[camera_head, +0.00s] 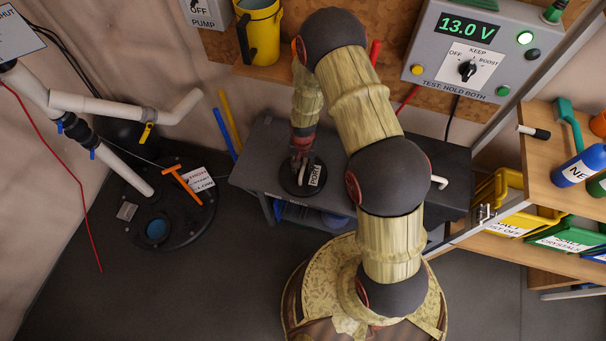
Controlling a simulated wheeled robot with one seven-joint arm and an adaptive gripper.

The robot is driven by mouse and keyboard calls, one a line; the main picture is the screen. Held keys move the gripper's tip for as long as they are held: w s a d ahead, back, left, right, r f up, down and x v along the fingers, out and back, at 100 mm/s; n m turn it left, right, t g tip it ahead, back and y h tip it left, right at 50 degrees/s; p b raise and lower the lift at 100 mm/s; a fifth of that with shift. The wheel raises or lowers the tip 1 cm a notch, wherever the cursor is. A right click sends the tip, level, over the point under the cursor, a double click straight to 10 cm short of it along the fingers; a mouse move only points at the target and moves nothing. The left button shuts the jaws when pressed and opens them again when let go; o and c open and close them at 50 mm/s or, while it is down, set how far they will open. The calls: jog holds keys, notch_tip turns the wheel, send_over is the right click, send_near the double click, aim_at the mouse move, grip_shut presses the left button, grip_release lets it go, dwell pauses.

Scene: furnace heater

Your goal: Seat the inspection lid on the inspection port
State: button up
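A round black lid (296,190) with a white label reading "PORT" is over the grey bench. My gripper (301,164) points down at the middle of this lid, at a pale handle-like part. The fingers are small and partly hidden, so I cannot tell whether they are shut on it, nor whether the lid touches the bench. A round opening showing blue (157,229), apparently the inspection port, is uncovered in the black tank top (185,225) on the floor at left.
An orange T-handle (182,185), a white label and white pipes (115,165) crowd the tank. A red cable hangs left of it. The grey bench (257,160) stands between the tank and a shelf with yellow and green bins (565,238). Floor between tank and my base is clear.

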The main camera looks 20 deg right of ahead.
jog(key=shift+f, duration=0.5)
jog(key=shift+f, duration=0.25)
jog(key=shift+c, duration=0.4)
jog(key=c, duration=0.8)
dwell(0.3)
